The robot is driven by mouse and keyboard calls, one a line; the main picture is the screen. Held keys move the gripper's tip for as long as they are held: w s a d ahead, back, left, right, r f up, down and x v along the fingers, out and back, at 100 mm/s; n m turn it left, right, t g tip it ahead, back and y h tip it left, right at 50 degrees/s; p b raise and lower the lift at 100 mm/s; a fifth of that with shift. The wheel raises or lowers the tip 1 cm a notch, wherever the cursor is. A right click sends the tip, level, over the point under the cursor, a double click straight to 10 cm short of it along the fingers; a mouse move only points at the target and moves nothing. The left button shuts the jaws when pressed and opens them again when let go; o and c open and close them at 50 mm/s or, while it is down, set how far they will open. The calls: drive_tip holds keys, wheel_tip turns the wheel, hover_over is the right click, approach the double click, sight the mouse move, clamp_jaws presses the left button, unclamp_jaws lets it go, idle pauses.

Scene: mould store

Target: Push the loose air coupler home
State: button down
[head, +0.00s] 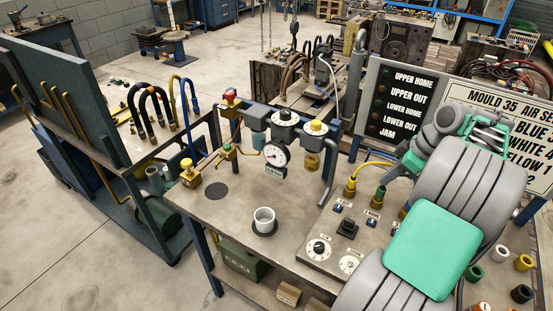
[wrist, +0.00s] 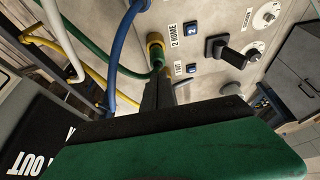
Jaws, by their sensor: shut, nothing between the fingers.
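In the wrist view my gripper (wrist: 158,82) is shut and empty. Its dark fingertips point at the sloped control panel (wrist: 205,12), right beside a brass-coloured coupler (wrist: 155,42) with a green hose near the "2 HOME" label. Whether the tips touch it cannot be told. Another brass part shows just behind the tips, mostly hidden. A blue hose (wrist: 112,55) runs to the panel above. In the head view a coupler with a yellow hose (head: 350,188) and a green-topped coupler (head: 379,195) stand on the panel. My arm hides the fingers there. Which coupler is loose cannot be told.
On the panel are a black lever switch (head: 347,229) and dials (head: 318,250). A sign board (head: 405,105) stands behind. Yellow and white hoses hang close to my gripper.

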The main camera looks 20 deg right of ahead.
drive_tip(key=shift+f+b, duration=0.75)
drive_tip(key=shift+f, duration=0.15)
drive_tip(key=shift+r, duration=0.1)
wheel_tip(320, 180, up, 7)
drive_tip(key=p, duration=0.6)
drive_tip(key=shift+p, duration=0.4)
